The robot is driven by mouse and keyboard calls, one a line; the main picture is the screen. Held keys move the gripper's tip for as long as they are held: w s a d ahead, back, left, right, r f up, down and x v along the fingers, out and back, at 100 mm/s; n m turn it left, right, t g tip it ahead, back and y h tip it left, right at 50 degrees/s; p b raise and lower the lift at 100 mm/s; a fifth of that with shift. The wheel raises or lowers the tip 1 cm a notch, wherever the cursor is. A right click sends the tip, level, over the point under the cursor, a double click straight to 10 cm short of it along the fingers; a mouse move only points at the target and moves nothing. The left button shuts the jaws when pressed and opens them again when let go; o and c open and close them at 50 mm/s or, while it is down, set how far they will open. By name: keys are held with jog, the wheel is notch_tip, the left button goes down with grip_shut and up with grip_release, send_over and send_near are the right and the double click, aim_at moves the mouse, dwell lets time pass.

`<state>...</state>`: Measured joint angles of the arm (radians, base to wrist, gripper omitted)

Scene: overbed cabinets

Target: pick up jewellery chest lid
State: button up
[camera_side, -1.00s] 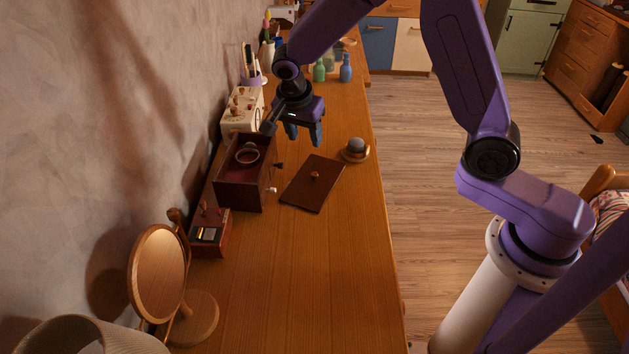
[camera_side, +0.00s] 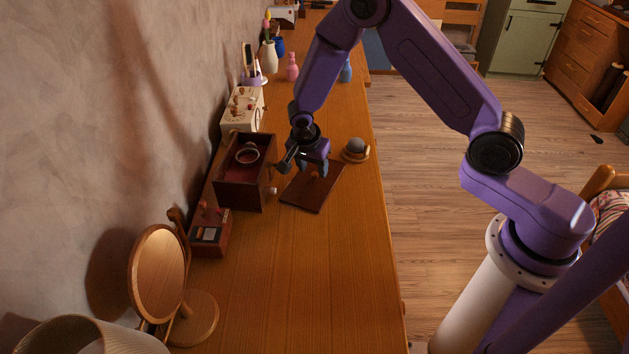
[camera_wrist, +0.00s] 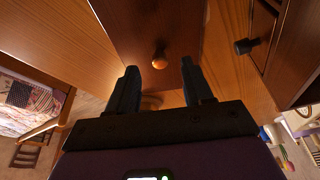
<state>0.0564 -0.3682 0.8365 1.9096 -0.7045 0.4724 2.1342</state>
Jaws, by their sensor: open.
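The jewellery chest lid (camera_side: 303,197) is a flat dark brown board lying on the wooden table, right of the open chest (camera_side: 244,188). It also shows in the wrist view (camera_wrist: 150,25), with its small round orange-brown knob (camera_wrist: 160,62) in front of the fingers. My gripper (camera_side: 314,168) is over the far part of the lid, fingers pointing down, and hides the knob in the side view. In the wrist view my gripper (camera_wrist: 159,82) is open and empty, its fingers on either side of the knob's line. I cannot tell the exact height above the knob.
The chest stands close to the left of my gripper, with a round ring-like item (camera_side: 247,154) inside it. A small grey-topped item on a round wooden base (camera_side: 355,150) stands just right of the lid. The table in front is clear.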

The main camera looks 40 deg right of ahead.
jog(key=shift+x, duration=1.2)
jog(key=shift+c, duration=0.4)
grip_shut()
jog(key=shift+r, duration=0.2)
